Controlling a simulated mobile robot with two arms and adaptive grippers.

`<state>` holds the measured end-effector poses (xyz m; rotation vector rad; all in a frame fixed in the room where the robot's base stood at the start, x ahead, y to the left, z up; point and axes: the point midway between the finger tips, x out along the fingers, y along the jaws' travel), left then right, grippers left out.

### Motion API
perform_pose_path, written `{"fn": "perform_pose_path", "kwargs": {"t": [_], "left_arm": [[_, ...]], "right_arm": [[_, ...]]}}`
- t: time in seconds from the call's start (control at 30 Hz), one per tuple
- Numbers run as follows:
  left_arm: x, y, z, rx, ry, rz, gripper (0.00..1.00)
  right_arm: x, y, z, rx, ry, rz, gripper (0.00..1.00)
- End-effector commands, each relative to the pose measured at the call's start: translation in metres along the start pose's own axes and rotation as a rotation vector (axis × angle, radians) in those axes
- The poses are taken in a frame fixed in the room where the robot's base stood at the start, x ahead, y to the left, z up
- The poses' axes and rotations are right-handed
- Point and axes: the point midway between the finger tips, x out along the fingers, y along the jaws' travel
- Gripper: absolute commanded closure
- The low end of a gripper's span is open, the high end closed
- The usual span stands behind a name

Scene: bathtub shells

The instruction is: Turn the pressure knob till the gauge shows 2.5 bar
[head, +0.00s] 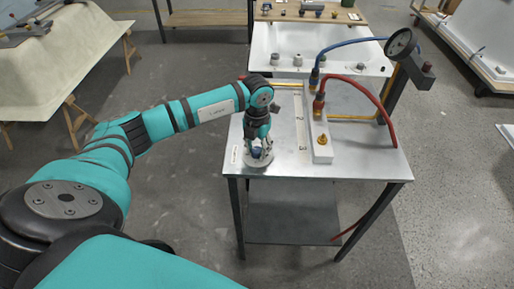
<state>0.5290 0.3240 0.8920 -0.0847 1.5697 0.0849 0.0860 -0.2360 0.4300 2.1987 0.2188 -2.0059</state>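A metal-topped table (280,172) stands ahead. My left gripper (259,150) points down at its front left, over a round grey base (263,162). A small blue part (257,154), perhaps the pressure knob, shows between or just behind the fingers. They hide most of it, and I cannot tell whether they grip it. The round gauge (400,44) stands on a dark post at the back right; its reading is too small to make out. A white manifold block (318,125) carries the hose fittings and a brass outlet (322,140). My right gripper is not in view.
A blue hose (345,44) and a red hose (372,91) arch over the table's right side. A white tub shell (300,42) stands behind it. Another shell on trestles (60,62) is at the far left. The table's front middle is clear.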

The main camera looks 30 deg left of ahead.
Motion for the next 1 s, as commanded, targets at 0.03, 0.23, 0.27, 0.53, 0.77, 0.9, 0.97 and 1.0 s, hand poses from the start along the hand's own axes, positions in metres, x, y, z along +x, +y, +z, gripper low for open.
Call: {"fn": "perform_pose_path", "kwargs": {"t": [0.03,0.23,0.27,0.53,0.77,0.9,0.97,1.0], "left_arm": [[0.0,0.0,0.0,0.0,0.0,0.0,0.84],[0.001,0.0,0.0,0.012,-0.001,0.0,0.98],[0.002,0.0,0.001,0.029,-0.002,0.0,0.98],[-0.001,0.0,0.001,0.16,-0.003,0.0,0.98],[-0.001,0.0,0.001,0.157,-0.003,0.0,0.62],[-0.001,0.0,0.001,0.157,-0.002,0.0,0.44],[-0.001,0.0,0.001,0.157,-0.002,0.0,0.43],[-0.001,0.0,0.001,0.157,-0.001,0.0,0.43]], "right_arm": [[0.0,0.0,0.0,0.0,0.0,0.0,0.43],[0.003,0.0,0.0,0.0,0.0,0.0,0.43],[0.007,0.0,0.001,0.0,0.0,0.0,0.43],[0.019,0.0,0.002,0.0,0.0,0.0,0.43],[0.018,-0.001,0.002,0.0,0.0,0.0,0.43],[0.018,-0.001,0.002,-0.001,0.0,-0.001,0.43],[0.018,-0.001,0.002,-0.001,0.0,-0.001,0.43],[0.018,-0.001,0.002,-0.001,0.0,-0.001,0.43]]}}
